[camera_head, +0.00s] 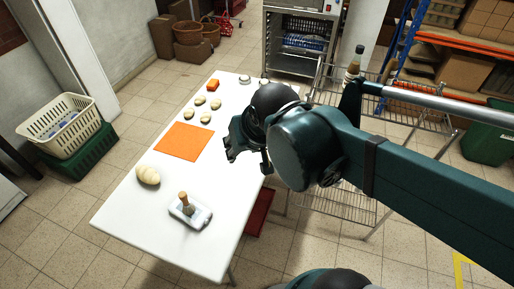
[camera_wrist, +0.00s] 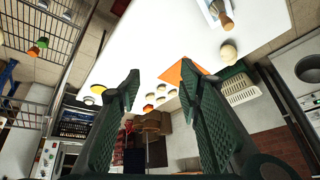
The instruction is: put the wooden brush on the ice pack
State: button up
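The ice pack (camera_head: 203,217) is a flat, pale blue-white pack near the front end of the white table (camera_head: 130,211). The wooden brush (camera_head: 185,199), with a brown handle, appears upright and overlaps the pack; it looks to be resting on it. In the wrist view, the brush (camera_wrist: 226,20) and part of the ice pack (camera_wrist: 208,8) show at the top edge, touching or overlapping. My gripper (camera_head: 246,160) is over the table's right side, apart from both. In the wrist view, my gripper (camera_wrist: 160,72) has its fingers spread wide with nothing between them.
An orange mat (camera_head: 183,142) lies mid-table, with a pale round lump (camera_head: 148,175) in front of it. Several small pale pieces and an orange block (camera_head: 214,85) lie behind. A wire rack (camera_head: 335,207) stands to the right.

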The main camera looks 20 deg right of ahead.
jog(key=shift+n+t, duration=0.6)
jog(key=shift+n, duration=0.1)
jog(key=shift+s+d+r, duration=0.35)
jog(key=shift+s+d, duration=0.35)
jog(key=shift+d, duration=0.1)
jog(key=shift+s+d+r, duration=0.3)
jog(key=shift+s+d, duration=0.4)
jog(key=shift+d, duration=0.05)
